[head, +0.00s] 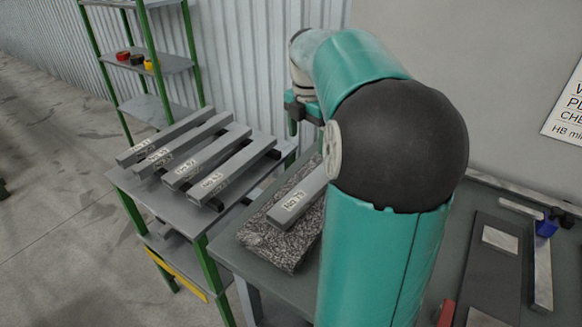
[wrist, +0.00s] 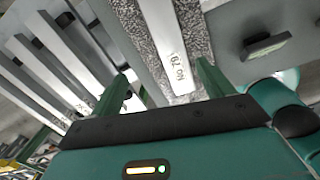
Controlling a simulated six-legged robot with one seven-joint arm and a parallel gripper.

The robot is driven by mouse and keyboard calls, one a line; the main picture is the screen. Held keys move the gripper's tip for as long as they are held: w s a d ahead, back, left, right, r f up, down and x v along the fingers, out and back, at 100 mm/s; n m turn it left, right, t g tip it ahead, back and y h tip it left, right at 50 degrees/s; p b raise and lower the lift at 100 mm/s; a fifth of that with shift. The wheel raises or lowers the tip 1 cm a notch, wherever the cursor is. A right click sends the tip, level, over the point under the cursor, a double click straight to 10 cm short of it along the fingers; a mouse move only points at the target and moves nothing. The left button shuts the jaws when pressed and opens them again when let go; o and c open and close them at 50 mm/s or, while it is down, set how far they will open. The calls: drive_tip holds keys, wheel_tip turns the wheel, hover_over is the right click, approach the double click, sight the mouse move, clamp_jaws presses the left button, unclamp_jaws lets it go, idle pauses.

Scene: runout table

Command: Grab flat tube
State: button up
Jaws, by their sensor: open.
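A grey flat bar marked "NO 79" (head: 297,197), which looks like the flat tube, lies on a speckled slab (head: 262,240). My arm hides its far end in the head view. In the wrist view the labelled end of the bar (wrist: 178,50) shows beyond and between the fingers of my gripper (wrist: 163,86). My gripper is open with nothing in it. It appears to be above the bar and apart from it; the exact height is hard to tell.
Several similar labelled grey bars (head: 205,160) lie side by side on a green-legged stand (head: 150,195) at left. A shelf rack (head: 160,62) stands behind. A dark plate (head: 490,265) and a blue-ended tool (head: 543,260) lie on the table at right.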

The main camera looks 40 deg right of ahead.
drive_tip(key=shift+n, duration=0.8)
drive_tip(key=d+f, duration=0.1)
drive_tip(key=f, duration=0.3)
drive_tip(key=d+f, duration=0.2)
drive_tip(key=f, duration=0.3)
drive_tip(key=d+f, duration=0.1)
drive_tip(key=f, duration=0.4)
drive_tip(key=shift+s+d+f, duration=0.15)
drive_tip(key=shift+s+f, duration=0.1)
drive_tip(key=shift+s, duration=0.15)
drive_tip(key=c, duration=1.3)
drive_tip(key=shift+r, duration=0.1)
drive_tip(key=shift+c, duration=0.8)
